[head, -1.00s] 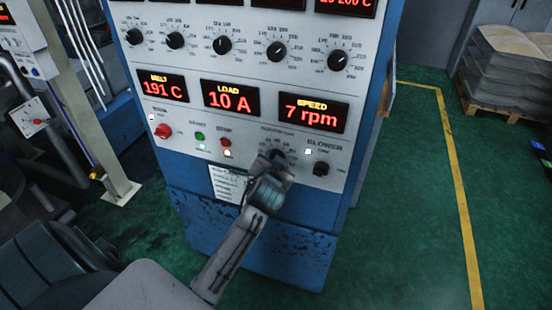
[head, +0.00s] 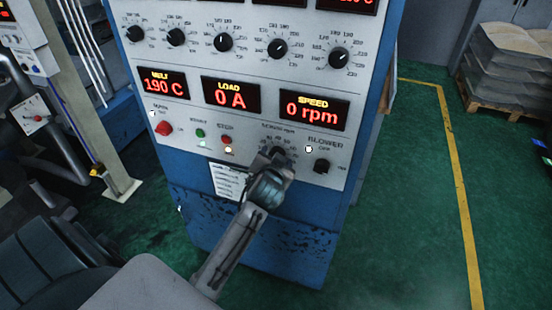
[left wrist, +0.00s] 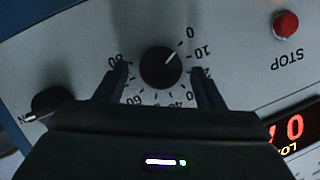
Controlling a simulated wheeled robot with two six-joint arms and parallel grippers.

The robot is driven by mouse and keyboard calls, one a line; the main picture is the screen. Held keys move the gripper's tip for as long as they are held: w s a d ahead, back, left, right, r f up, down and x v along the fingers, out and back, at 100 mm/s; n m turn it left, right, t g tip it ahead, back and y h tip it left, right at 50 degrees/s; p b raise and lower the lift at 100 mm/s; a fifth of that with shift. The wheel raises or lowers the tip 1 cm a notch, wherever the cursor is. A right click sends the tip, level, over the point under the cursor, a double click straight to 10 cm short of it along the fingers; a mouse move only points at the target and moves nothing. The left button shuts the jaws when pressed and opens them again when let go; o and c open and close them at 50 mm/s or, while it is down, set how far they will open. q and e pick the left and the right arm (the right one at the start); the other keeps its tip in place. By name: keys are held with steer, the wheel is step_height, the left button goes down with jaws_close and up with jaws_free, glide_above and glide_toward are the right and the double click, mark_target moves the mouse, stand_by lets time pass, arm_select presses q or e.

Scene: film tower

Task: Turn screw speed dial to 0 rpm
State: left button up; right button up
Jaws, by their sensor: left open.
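The screw speed dial (left wrist: 160,68) is a round black knob with a pale pointer line. In the left wrist view its pointer faces the 0 end of the printed scale. The speed display (head: 313,110) reads 0 rpm. My left gripper (left wrist: 159,72) is open, with one finger on each side of the dial and a visible gap to it. In the head view my left gripper (head: 277,157) is at the lower panel and largely hides the dial. My right gripper is not in view.
The red stop button (left wrist: 286,23) and the black blower knob (left wrist: 52,103) flank the dial. A red knob (head: 164,128) and green button (head: 200,133) are further left on the panel. Load display (head: 231,97) reads 0 A.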

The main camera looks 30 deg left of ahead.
arm_select(q)
steer(key=b+v, duration=0.2)
steer(key=v, duration=0.8)
steer(key=shift+s, duration=0.3)
steer(key=shift+d+r, duration=0.1)
steer(key=shift+d, duration=0.05)
